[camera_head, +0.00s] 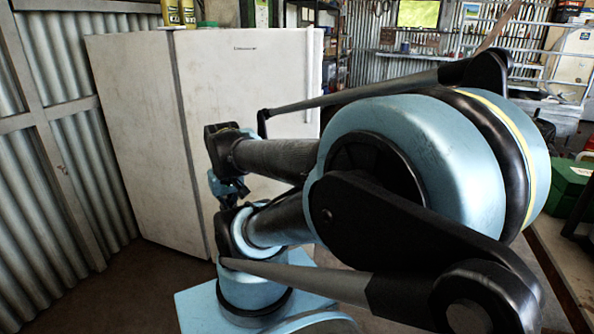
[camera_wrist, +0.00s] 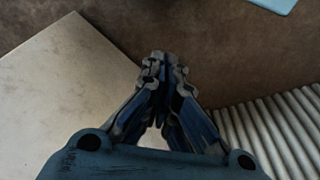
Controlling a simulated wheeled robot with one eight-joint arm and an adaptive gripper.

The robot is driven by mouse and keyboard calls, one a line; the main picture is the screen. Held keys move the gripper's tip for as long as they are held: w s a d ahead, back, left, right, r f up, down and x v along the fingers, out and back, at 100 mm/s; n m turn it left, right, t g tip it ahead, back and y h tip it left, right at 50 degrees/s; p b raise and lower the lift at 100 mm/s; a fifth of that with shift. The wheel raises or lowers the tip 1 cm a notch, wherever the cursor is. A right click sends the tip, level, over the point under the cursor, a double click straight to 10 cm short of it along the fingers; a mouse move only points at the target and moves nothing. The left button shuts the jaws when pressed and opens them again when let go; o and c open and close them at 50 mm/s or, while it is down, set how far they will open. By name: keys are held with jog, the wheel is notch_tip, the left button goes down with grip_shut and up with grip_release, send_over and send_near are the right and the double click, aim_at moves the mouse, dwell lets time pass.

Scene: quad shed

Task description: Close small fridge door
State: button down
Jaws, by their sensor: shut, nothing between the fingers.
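The small fridge (camera_head: 140,120) is white and stands upright, with its plain side to the left. Its front (camera_head: 245,85) bears a small label near the top and a vertical handle strip at the right edge. My arm hides much of the lower front, and I cannot tell whether the door is ajar. My gripper (camera_head: 228,190) is partly hidden by my arm and appears in front of the fridge. In the wrist view my gripper (camera_wrist: 160,70) has its fingers together and empty. A pale flat panel, apparently the fridge (camera_wrist: 65,85), lies to their left; contact is not clear.
Corrugated metal wall (camera_head: 65,170) runs left of the fridge; ribbed metal also shows in the wrist view (camera_wrist: 275,130). Brown floor (camera_wrist: 215,50) lies beyond the fingers. A bench with a green box (camera_head: 567,185) stands at right.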

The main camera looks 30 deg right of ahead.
jog(key=w+d+r+m+t+h, duration=0.1)
jog(key=w+d+r+m, duration=0.2)
jog(key=w+d, duration=0.65)
jog(key=w+d+r+m+h, duration=0.1)
jog(key=w+d+r+m, duration=0.1)
jog(key=w+d, duration=0.75)
jog(key=s+d+f+m, duration=0.1)
jog(key=d+f+m, duration=0.1)
jog(key=d, duration=1.3)
jog(key=w+d+f, duration=0.3)
jog(key=w+f, duration=0.3)
jog(key=f, duration=0.2)
jog(key=shift+d+f+h, duration=0.3)
jog(key=shift+d, duration=0.1)
